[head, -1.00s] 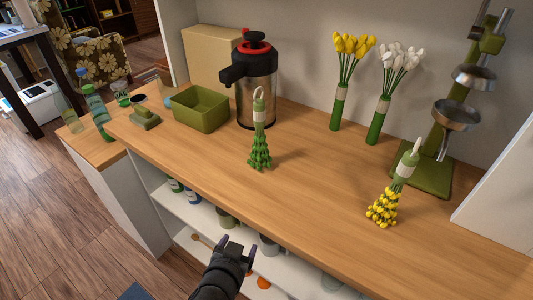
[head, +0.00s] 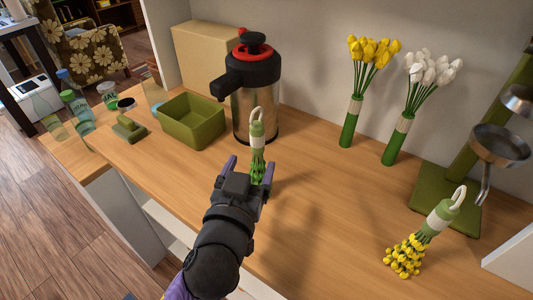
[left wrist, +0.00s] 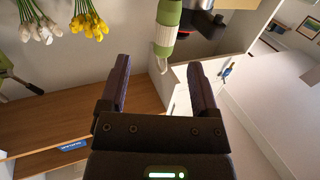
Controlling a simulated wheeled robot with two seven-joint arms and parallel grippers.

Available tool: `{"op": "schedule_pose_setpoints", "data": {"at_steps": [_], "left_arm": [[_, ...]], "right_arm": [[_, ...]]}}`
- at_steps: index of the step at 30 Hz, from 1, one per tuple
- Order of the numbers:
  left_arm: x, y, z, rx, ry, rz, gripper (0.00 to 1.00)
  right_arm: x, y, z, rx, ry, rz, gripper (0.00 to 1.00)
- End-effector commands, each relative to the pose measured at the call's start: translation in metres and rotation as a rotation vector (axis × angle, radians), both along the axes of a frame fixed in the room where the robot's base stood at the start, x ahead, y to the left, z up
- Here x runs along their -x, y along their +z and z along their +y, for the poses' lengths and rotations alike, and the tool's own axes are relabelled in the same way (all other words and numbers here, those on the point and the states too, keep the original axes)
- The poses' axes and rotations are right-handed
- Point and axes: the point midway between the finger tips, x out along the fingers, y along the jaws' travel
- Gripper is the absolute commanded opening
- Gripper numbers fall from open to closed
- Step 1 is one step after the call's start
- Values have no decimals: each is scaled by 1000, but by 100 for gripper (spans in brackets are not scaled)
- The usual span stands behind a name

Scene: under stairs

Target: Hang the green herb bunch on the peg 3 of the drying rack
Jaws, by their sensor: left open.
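The green herb bunch (head: 257,137) stands upright on the wooden counter, with a pale band and a white loop on top. My left gripper (head: 249,168) is open just in front of it and hides its lower leafy part in the head view. In the left wrist view the bunch's green and white upper part (left wrist: 167,28) shows ahead of the open fingers (left wrist: 158,66), apart from them, picture upside down. My right gripper is not in view.
A steel flask (head: 253,95) and a green bin (head: 192,121) stand behind and left. A yellow-flowered bunch (head: 408,254) with a loop stands at right. Yellow flowers (head: 353,108) and white flowers (head: 402,130) lean at the wall. A green stand (head: 443,205) is at far right.

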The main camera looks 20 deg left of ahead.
Motion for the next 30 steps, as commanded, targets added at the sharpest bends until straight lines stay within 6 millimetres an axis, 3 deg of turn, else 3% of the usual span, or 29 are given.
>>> {"op": "schedule_pose_setpoints", "data": {"at_steps": [4, 16, 24, 30], "left_arm": [[-19, 9, 2, 7, 4, -26, 79], [-90, 5, 11, 7, 4, -21, 79], [-97, 5, 12, 9, 4, -18, 79], [-97, 5, 12, 9, 3, -18, 39]], "right_arm": [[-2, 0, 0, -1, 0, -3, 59], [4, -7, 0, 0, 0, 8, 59], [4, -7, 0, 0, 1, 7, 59], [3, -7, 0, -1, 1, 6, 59]]}}
